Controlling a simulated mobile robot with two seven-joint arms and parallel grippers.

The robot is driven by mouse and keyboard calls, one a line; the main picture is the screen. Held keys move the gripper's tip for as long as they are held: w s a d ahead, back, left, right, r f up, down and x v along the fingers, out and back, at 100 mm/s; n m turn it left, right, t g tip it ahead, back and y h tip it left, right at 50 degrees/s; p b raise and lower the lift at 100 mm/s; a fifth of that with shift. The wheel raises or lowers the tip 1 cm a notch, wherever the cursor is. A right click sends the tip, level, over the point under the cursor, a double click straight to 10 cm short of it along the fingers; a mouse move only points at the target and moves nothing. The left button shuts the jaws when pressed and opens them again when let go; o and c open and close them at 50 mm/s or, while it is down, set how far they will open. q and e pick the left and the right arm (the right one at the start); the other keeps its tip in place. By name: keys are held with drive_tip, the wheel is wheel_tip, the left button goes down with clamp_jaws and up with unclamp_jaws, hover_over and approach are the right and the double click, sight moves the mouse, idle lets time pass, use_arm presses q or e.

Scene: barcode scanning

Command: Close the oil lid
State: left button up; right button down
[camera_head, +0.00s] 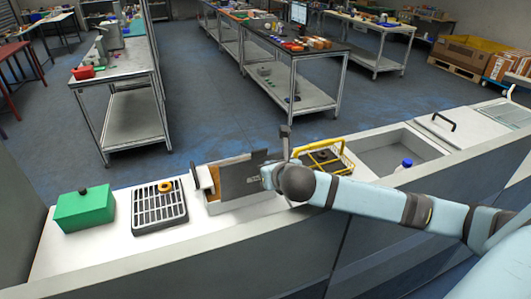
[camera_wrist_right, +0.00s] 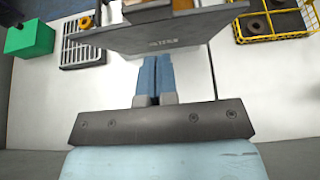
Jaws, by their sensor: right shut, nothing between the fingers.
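The oil lid (camera_head: 240,182) is a dark grey panel with small pale lettering. It stands tilted up over a light box (camera_head: 214,207) set in the counter, and part of the box's brown inside shows at its left. In the right wrist view the lid (camera_wrist_right: 165,38) spans the top middle, just beyond my fingers. My right gripper (camera_head: 268,178) is at the lid's right side in the head view; in the wrist view its blue fingers (camera_wrist_right: 157,62) are together and empty, close to the lid's face. I cannot tell whether they touch it. My left gripper is out of view.
A yellow wire basket (camera_head: 325,158) and a sink (camera_head: 400,152) with a blue-capped bottle (camera_head: 404,164) are to the right. Workbenches stand behind.

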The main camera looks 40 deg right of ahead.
sight(262, 153)
drive_tip(key=shift+w+d+r+p, duration=0.15)
drive_tip(key=shift+w+r+p, duration=0.15)
drive_tip(key=shift+w, duration=0.3)
drive_tip(key=shift+w+d+r+p, duration=0.2)
drive_tip(key=shift+w+r, duration=0.1)
drive_tip(key=shift+w, duration=0.3)
drive_tip(key=shift+w+r, duration=0.15)
drive_tip(key=shift+w, duration=0.4)
drive_tip(key=shift+w+d, duration=0.15)
